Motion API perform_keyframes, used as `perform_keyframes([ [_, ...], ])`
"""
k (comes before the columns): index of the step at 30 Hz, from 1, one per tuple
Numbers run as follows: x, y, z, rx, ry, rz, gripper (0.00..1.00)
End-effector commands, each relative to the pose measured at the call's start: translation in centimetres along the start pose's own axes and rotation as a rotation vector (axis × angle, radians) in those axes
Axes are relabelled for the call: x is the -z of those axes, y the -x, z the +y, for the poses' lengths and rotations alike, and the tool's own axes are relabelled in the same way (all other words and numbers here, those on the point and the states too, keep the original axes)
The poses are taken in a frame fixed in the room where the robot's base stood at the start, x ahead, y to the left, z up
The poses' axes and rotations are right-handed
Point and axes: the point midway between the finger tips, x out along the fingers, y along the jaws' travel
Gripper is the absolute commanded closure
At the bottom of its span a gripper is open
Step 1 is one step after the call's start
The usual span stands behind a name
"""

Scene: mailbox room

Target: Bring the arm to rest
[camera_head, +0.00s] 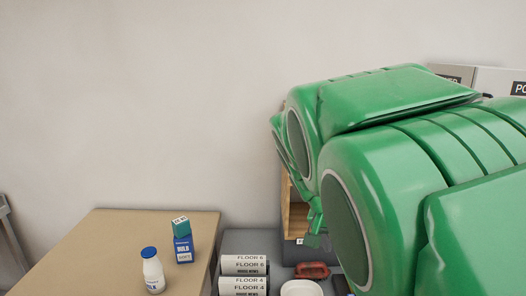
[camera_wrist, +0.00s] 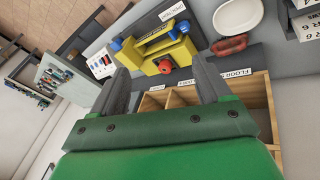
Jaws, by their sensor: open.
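My green arm fills the right side of the head view, bent in front of the wall. My gripper (camera_head: 315,236) shows only in small part there, beside the large arm links, close to a wooden compartment box (camera_head: 297,212). In the wrist view my gripper (camera_wrist: 161,72) has its two dark fingers wide apart, with nothing held between them. Beyond the fingers are the wooden box (camera_wrist: 258,92) with open compartments and a yellow machine (camera_wrist: 160,52) with a red button. I cannot tell how far the fingertips are from the box.
A tan table (camera_head: 105,247) at the left bears a white bottle (camera_head: 152,271) with a blue cap and a blue carton (camera_head: 184,249) with a teal box on top. On the grey surface are labelled mail bundles (camera_head: 243,265), a red oblong thing (camera_head: 312,271) and a white dish (camera_head: 301,288).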

Motion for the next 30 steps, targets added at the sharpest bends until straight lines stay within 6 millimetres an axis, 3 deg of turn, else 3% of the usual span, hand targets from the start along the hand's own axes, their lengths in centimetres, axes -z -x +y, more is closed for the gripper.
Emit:
perform_keyframes([
  [3, -2.6, -0.3, 1.6, 0.069, 0.008, -0.045, 0.23],
  [11, -8.9, -0.9, 3.3, 0.221, 0.057, -0.132, 0.23],
  [24, -23.6, -1.7, 6.9, 0.325, 0.364, -0.308, 0.23],
  [30, -27.1, -2.0, 7.5, 0.354, 0.444, -0.351, 0.23],
])
